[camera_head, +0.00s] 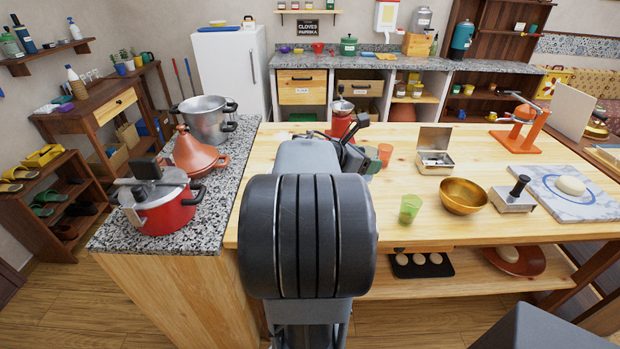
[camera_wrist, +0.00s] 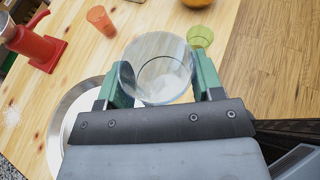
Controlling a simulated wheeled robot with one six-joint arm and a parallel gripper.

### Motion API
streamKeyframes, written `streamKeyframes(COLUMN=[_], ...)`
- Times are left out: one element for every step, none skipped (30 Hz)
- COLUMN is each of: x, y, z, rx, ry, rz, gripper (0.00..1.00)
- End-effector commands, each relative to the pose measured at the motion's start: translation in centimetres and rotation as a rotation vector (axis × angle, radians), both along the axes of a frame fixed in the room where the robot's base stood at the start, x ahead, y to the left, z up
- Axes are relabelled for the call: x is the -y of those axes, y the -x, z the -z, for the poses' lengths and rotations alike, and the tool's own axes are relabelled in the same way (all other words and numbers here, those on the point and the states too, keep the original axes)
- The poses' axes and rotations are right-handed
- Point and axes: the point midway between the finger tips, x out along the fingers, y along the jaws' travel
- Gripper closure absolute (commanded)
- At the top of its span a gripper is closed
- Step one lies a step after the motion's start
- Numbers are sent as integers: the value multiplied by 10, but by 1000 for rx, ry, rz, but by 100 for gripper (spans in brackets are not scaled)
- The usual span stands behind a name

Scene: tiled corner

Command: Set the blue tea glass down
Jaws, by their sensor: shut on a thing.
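The blue tea glass (camera_wrist: 158,68) is clear with a faint blue tint. In the wrist view it sits between the green fingertips of my gripper (camera_wrist: 160,76), which is shut on it. I look down into its open mouth, and it looks empty. A round silver tray (camera_wrist: 66,122) lies on the wooden table below and left of the gripper, partly hidden by it. I cannot tell how high the glass is above the table. In the head view my arm hides most of the gripper and the tray.
An orange glass (camera_head: 385,154) and a green glass (camera_head: 410,208) stand on the table (camera_head: 330,250) near the gripper. A red device (camera_wrist: 38,48) stands beyond the tray. A gold bowl (camera_head: 463,196) and a metal box (camera_head: 435,162) are further right.

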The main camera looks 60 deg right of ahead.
Motion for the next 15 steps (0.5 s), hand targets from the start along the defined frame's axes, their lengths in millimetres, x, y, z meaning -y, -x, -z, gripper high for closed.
streamKeyframes(x=[2, 3, 5, 6, 8, 10, 11, 12, 14, 15, 15, 16, 16, 17, 18], y=[-11, -17, -26, -33, -40, -50, -57, -64, -73, -78, -81, -87, -90, -94, -99], z=[5, 8, 13, 16, 20, 24, 28, 31, 35, 42, 48, 55, 60, 64, 69], rx=[-3, -3, -5, -5, -5, -4, -5, -4, -5, -5, -5, -5, -5, -5, -4], ry=[-4, -4, -5, -4, -5, -3, -4, -3, -3, -4, -4, -4, -4, -2, -2], rz=[-4, -2, 0, 1, 4, 5, 6, 8, 8, 9, 10, 12, 12, 11, 10], gripper=[65, 65, 65, 65, 65, 65, 65, 65, 65, 65, 65, 65, 65, 65, 65])
